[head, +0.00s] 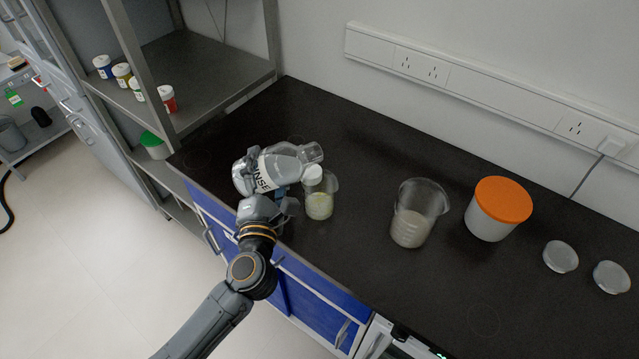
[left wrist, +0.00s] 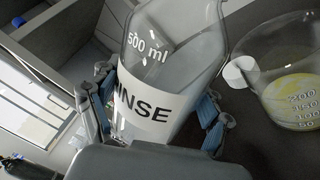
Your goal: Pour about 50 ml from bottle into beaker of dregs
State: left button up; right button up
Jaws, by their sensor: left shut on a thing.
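A clear bottle (head: 285,163) with a white RINSE label is held by my left gripper (head: 274,196), shut around its body. In the head view the bottle leans far over to the right, its mouth above and near a small beaker (head: 320,206) with yellowish contents. I see no stream. The left wrist view shows the bottle (left wrist: 170,55) between the fingers and the small beaker (left wrist: 295,90) at the right. A larger beaker (head: 414,218) with greyish contents stands further right; which beaker holds the dregs is not marked. My right gripper is out of view.
A white cap-like piece (head: 312,175) shows at the small beaker's rim. An orange-lidded tub (head: 503,198) and two clear round dishes (head: 560,257) stand to the right. A metal shelf (head: 190,75) with small jars is at the left. The dark counter (head: 345,125) is clear behind the beakers.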

aim_at(275, 155)
pick_arm(q)
jog(key=shift+d+r+n, duration=0.15)
jog(key=shift+r+n, duration=0.15)
jog(key=shift+n, duration=0.2)
jog(key=r+n+p, duration=0.1)
jog(key=d+r+n+p, duration=0.1)
jog(key=r+n+p, duration=0.1)
jog(key=shift+d+r+n, duration=0.3)
jog(key=shift+r, duration=0.05)
jog(key=shift+f+n+b, duration=0.6)
jog(key=shift+f+b, duration=0.1)
jog(key=shift+f, duration=0.25)
jog(key=shift+s+a+f+n+y+b, duration=0.1)
jog(key=shift+f+n+y+b, duration=0.25)
jog(key=shift+n, duration=0.25)
jog(key=shift+r+n, duration=0.25)
jog(key=shift+n, duration=0.45)
jog(key=shift+f+n, duration=0.25)
jog(key=shift+n, duration=0.55)
jog(key=shift+r+n+p, duration=0.7)
jog(key=shift+r+p, duration=0.15)
jog(key=shift+r, duration=0.1)
jog(key=shift+r+n+g+p, duration=0.3)
jog(key=shift+r+n, duration=0.1)
jog(key=shift+n, duration=0.1)
